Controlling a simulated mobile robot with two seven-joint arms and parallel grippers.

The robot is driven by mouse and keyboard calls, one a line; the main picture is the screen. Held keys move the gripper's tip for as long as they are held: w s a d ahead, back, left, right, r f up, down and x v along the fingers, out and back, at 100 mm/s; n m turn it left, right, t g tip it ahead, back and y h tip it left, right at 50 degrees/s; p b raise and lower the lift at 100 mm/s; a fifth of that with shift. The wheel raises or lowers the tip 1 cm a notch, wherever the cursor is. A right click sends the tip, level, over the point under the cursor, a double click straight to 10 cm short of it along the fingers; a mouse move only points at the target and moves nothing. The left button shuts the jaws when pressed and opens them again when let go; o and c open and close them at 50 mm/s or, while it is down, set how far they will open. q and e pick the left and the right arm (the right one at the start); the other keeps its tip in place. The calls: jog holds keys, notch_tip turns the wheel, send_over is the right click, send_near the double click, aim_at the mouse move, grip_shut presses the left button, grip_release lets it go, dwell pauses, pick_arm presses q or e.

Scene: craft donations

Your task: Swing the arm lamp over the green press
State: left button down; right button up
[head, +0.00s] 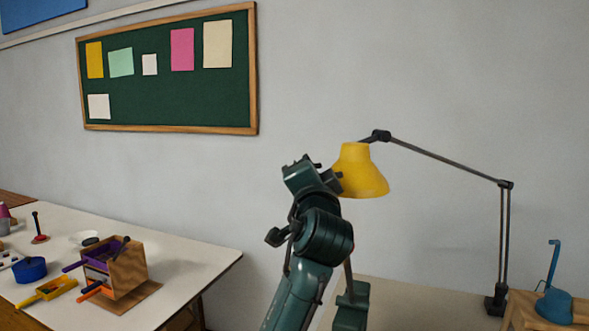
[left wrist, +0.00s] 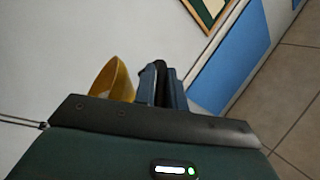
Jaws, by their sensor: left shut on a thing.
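The arm lamp has a yellow shade (head: 360,172) on a thin jointed arm (head: 440,158), with a dark base (head: 495,300) on the right part of the table. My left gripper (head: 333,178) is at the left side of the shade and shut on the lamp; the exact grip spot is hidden. In the left wrist view the yellow shade (left wrist: 115,80) shows beside my dark fingers (left wrist: 162,85). A dark green press (head: 352,307) stands below, partly behind my left arm. The shade appears above it in the picture, but I cannot tell the depth. My right gripper is out of view.
A blue device (head: 555,306) stands on a wooden block (head: 520,312) at the right. A white table (head: 190,265) at the left holds a wooden box (head: 128,270), a blue pot (head: 30,269) and several tools.

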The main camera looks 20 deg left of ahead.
pick_arm(q)
jog(key=shift+s+d+r+n+g+y, duration=0.15)
jog(key=shift+s+d+n+g+y, duration=0.25)
jog(key=shift+s+d, duration=0.8)
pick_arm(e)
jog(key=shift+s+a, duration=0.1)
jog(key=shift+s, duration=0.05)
pick_arm(q)
jog(key=c, duration=1.5)
grip_release()
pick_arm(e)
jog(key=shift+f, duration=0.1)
pick_arm(q)
jog(key=shift+s+d, duration=0.1)
jog(key=shift+d, duration=0.05)
jog(key=b+v, duration=0.1)
jog(key=v, duration=0.3)
jog(key=b+v, duration=0.1)
jog(key=v, duration=0.3)
jog(key=b+v, duration=0.1)
jog(key=v, duration=0.4)
jog(key=shift+f, duration=0.25)
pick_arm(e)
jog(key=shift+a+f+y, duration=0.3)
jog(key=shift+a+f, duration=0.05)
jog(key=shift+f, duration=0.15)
